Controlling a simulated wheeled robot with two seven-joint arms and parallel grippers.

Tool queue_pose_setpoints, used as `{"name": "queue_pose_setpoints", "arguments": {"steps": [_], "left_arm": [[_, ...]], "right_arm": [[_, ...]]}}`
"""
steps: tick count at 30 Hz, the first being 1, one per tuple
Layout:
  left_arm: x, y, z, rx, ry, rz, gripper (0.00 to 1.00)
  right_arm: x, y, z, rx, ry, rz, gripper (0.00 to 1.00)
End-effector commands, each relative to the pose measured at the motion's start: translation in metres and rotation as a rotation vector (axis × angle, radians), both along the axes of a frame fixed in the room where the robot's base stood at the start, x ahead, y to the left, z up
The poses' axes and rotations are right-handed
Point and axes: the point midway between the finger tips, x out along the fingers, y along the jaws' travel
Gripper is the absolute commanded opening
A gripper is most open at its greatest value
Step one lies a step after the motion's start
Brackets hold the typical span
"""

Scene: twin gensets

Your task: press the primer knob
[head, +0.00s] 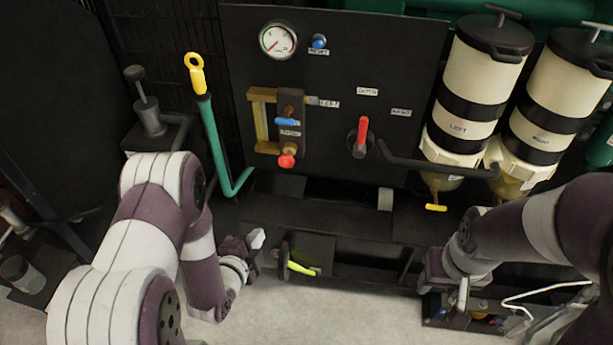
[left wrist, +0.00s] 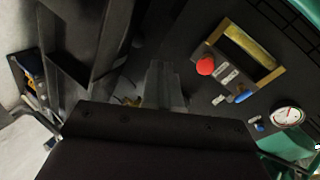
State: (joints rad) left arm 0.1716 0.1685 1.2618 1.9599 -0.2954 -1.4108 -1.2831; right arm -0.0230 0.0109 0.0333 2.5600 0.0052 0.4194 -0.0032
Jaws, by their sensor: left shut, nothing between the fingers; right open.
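No label that I can read says primer. A dark knob on a stem (head: 134,73) stands upright on a grey housing (head: 150,121) at the left in the head view; it may be the primer knob. My left gripper (head: 257,239) is shut and empty, low in front of the panel, to the right of and below that knob and apart from it. Its closed fingers (left wrist: 163,84) point toward the dark frame in the left wrist view, where the knob cannot be made out. My right gripper (head: 463,294) is at the lower right, beside a dark tray; its fingers are small in view.
The black panel (head: 340,75) carries a gauge (head: 278,40), a blue button (head: 319,41), a red lever (head: 362,132) and a red knob (head: 286,161). A yellow-ringed dipstick (head: 196,75) rises left of it. Two cream-and-black canisters (head: 475,75) (head: 551,100) stand right. Floor (head: 330,318) is clear in front.

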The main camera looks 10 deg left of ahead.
Motion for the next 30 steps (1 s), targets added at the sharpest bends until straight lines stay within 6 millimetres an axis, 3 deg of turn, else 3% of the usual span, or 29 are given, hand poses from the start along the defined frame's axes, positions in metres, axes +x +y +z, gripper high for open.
{"name": "queue_pose_setpoints", "arguments": {"steps": [3, 6, 20, 23, 30], "left_arm": [[0.016, -0.003, 0.046, 0.16, -0.26, -0.065, 0.0], [0.019, -0.003, 0.065, 0.262, -0.371, -0.08, 0.0], [0.024, -0.004, 0.067, 0.307, -0.387, -0.09, 0.0], [0.038, -0.006, 0.066, 0.306, -0.387, -0.09, 0.0], [0.089, -0.014, 0.063, 0.305, -0.387, -0.09, 0.0]], "right_arm": [[0.0, 0.0, 0.002, 0.0, -0.001, 0.0, 0.48], [0.0, 0.0, 0.002, 0.0, -0.001, 0.0, 0.48], [0.0, 0.0, 0.002, 0.0, 0.0, 0.0, 0.48], [0.0, 0.0, 0.001, 0.0, 0.0, 0.0, 0.48], [0.0, 0.0, -0.003, 0.0, 0.0, 0.0, 0.48]]}}
